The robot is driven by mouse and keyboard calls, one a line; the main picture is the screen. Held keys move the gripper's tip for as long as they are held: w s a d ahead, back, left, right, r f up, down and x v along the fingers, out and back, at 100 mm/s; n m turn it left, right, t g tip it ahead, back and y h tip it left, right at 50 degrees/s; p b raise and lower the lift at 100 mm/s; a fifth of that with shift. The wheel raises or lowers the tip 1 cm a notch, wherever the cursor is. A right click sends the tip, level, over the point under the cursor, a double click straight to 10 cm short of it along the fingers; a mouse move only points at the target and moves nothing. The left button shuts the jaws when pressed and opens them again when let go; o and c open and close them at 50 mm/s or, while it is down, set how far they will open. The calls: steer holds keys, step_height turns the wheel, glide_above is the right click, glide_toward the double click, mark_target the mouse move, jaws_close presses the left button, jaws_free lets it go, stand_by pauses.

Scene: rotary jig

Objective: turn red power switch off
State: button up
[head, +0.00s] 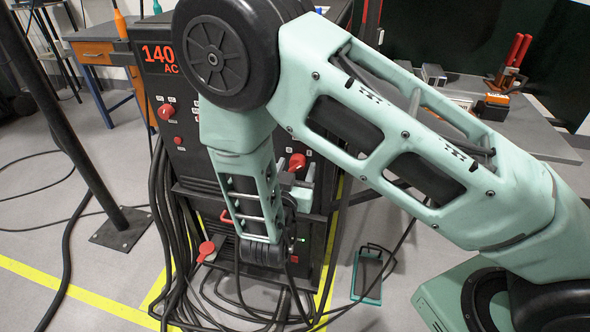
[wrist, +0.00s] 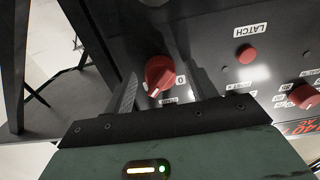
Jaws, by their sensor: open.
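The red power switch is a round red knob with a pale pointer line, on the dark front panel of the power unit. It shows in the wrist view (wrist: 160,74) and, partly hidden by my arm, in the head view (head: 297,161). A "0" mark and a partly covered label sit beside it. My gripper (wrist: 157,84) is open, with one finger on each side of the knob. I cannot tell whether the fingers touch it. In the head view my wrist hangs close in front of the panel.
The panel also carries a red button (wrist: 245,54) marked LATCH, another red knob (head: 166,112) and a lit "140 AC" display (head: 160,58). Black cables (head: 165,220) hang down the front. A dark post (head: 75,130) stands at left; a grey table (head: 545,140) is at right.

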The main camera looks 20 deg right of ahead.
steer(key=c, duration=1)
steer(key=shift+n+p, duration=0.3)
steer(key=n+p, duration=0.3)
steer(key=shift+r, duration=0.15)
steer(key=n+p, duration=0.3)
steer(key=n, duration=0.2)
steer(key=shift+n, duration=0.4)
steer(key=n+p, duration=0.2)
steer(key=n, duration=0.2)
steer(key=shift+s+n+p, duration=0.1)
steer(key=shift+n+p, duration=0.8)
steer(key=shift+n, duration=1.3)
steer(key=shift+f, duration=0.2)
